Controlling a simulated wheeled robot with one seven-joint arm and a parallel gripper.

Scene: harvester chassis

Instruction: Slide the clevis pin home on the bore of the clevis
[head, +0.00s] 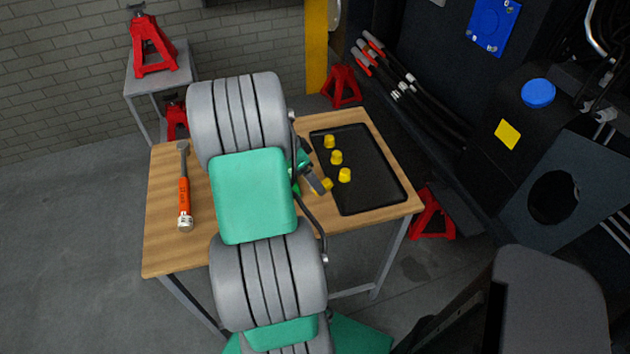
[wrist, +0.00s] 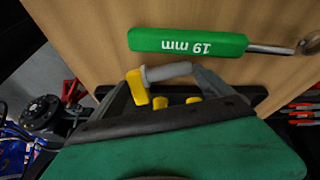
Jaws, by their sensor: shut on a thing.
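My gripper (wrist: 172,88) is shut on a clevis pin (wrist: 168,71) with a grey shank and a yellow head. In the wrist view the pin lies across between the dark fingers, its head at the left. In the head view my gripper (head: 318,182) is partly hidden behind my arm, and the held pin's yellow head (head: 327,185) shows beside the tray's left edge. Several yellow-headed pins are in view; three stand in the black tray (head: 375,185), one of them nearest the gripper (head: 345,175). I cannot make out the clevis or its bore in either view.
The wooden table (head: 165,255) carries an orange-handled hammer (head: 184,195) at left. A green "19 mm" tool handle (wrist: 187,42) lies on the wood. The dark chassis (head: 440,100) with hoses stands at right. Red jack stands (head: 150,45) stand around the table.

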